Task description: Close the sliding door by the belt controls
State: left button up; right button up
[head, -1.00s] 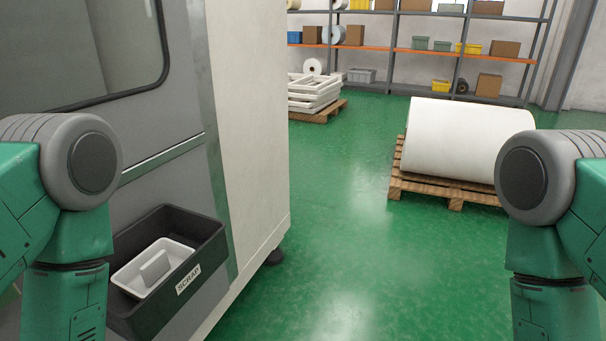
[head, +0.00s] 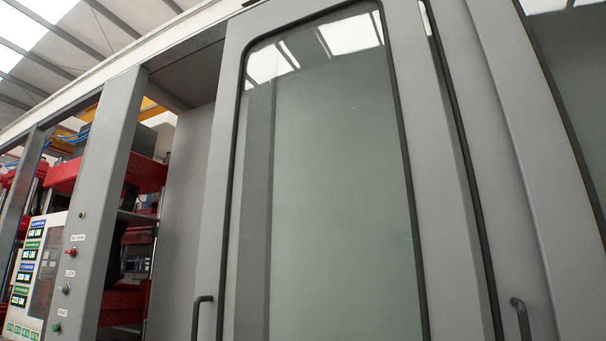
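A grey sliding door (head: 405,60) with a tall glass window fills the middle of the head view. A dark bar handle (head: 202,312) sits low on its left edge. Left of the door is an opening into the machine, bounded by a grey post (head: 120,140). The post carries the belt controls (head: 68,275), a column of small labelled switches and buttons. The door's left edge stands apart from this post, so the doorway is open. Neither of my grippers shows in the head view.
A screen panel (head: 37,270) with coloured readouts stands left of the controls. Red machinery (head: 125,300) shows inside the opening. A second grey panel (head: 500,150) with its own dark handle (head: 521,318) is at right. The floor is out of view.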

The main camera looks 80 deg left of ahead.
aim_at(451, 309)
jog(key=u, duration=2.5)
